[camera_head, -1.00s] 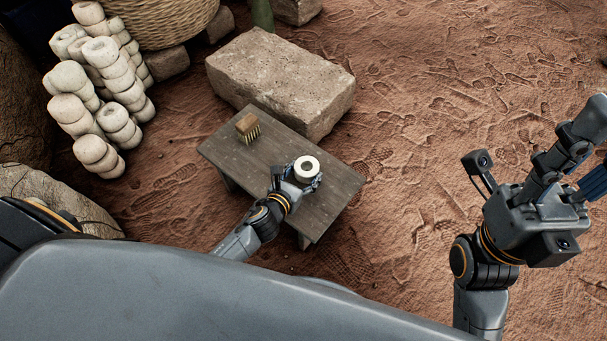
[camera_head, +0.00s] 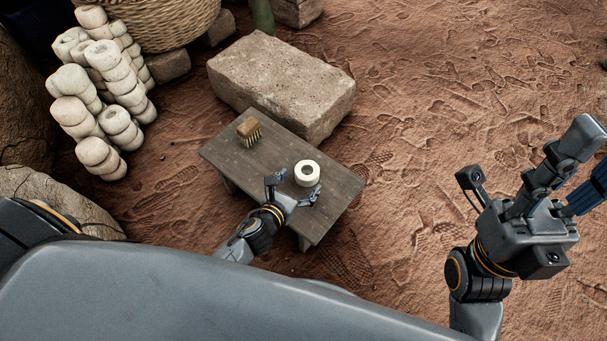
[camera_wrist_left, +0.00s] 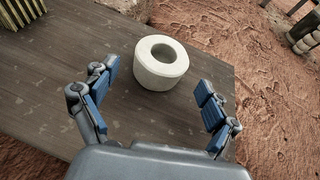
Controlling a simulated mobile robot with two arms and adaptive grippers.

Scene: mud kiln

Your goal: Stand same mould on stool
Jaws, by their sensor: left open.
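The mould (camera_head: 307,173) is a short, cream-white ring with a round hole. It stands upright on the dark wooden stool (camera_head: 268,168), near the middle of the right half of its top. In the left wrist view the mould (camera_wrist_left: 161,63) sits flat on the stool (camera_wrist_left: 150,112), just beyond the fingertips.
A wooden brush (camera_head: 248,131) lies bristles down on the stool's far left part. A large stone block (camera_head: 282,82) stands just behind the stool. Stacked white rings (camera_head: 97,90) and a woven basket (camera_head: 150,22) stand at upper left. Bare earth is open to the right.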

